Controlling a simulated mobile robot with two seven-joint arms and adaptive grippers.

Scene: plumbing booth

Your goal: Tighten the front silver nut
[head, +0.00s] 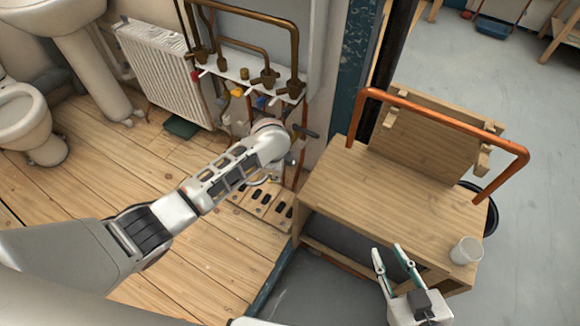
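My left arm reaches in from the left to the pipework at the wall. Its wrist end is below the manifold board (240,72), and my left gripper (276,172) is mostly hidden behind the wrist, so its fingers cannot be made out. The front silver nut cannot be picked out; that area is small and partly covered by my arm. Brown pipes (258,16) rise from the board, with coloured valve handles beneath. My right gripper (388,249) is open and empty, in front of the wooden bench (375,205).
An orange bent pipe (440,112) stands over the bench, and a whitish cup (466,251) sits at its right corner. A white radiator (165,70), toilet (25,115) and basin pedestal (97,68) are at left. A slotted wooden block (262,204) lies below my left wrist.

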